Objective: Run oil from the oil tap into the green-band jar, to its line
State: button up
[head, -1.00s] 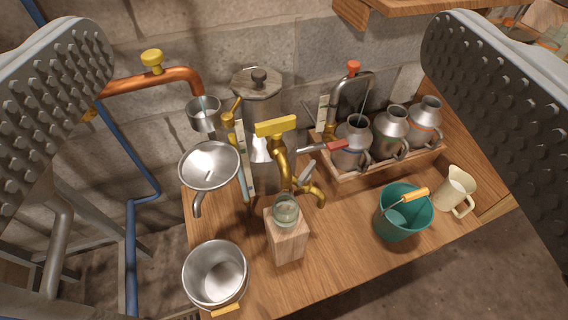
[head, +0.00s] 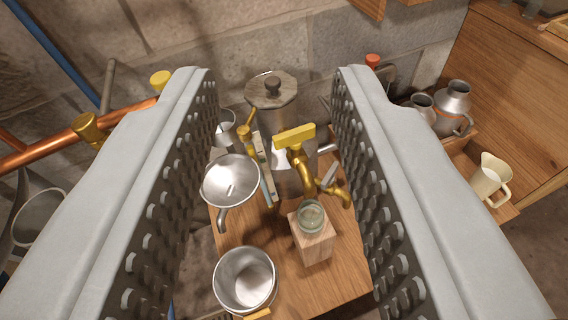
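The oil tap (head: 300,158) is brass with a yellow bar handle (head: 294,136), mounted on the front of the metal still vessel (head: 285,180). A small glass jar (head: 311,215) stands upright on a wooden block (head: 313,243) below the tap. I cannot make out a green band, a fill line or any oil in it. My gripper (head: 272,90) shows as two large studded fingers left and right, apart with nothing between them close by. The tap, jar and vessel show in the gap, further off.
A metal funnel (head: 231,182) and a metal pot (head: 245,279) stand left of the block. Metal cans (head: 453,105) and a cream jug (head: 490,179) are at the right. A copper pipe (head: 50,146) with yellow valves runs at the left. A stone wall is behind.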

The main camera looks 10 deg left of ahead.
jog(key=w+f+m+g, duration=0.3)
jog(key=w+m+g, duration=0.35)
jog(key=w, duration=0.65)
jog(key=m+g, duration=0.7)
jog(key=g, duration=0.2)
send_near(294, 131)
jog(key=shift+n, duration=0.25)
notch_tip(294, 131, down, 9)
jog(key=shift+w+f, duration=0.1)
jog(key=shift+w, duration=0.1)
grip_shut()
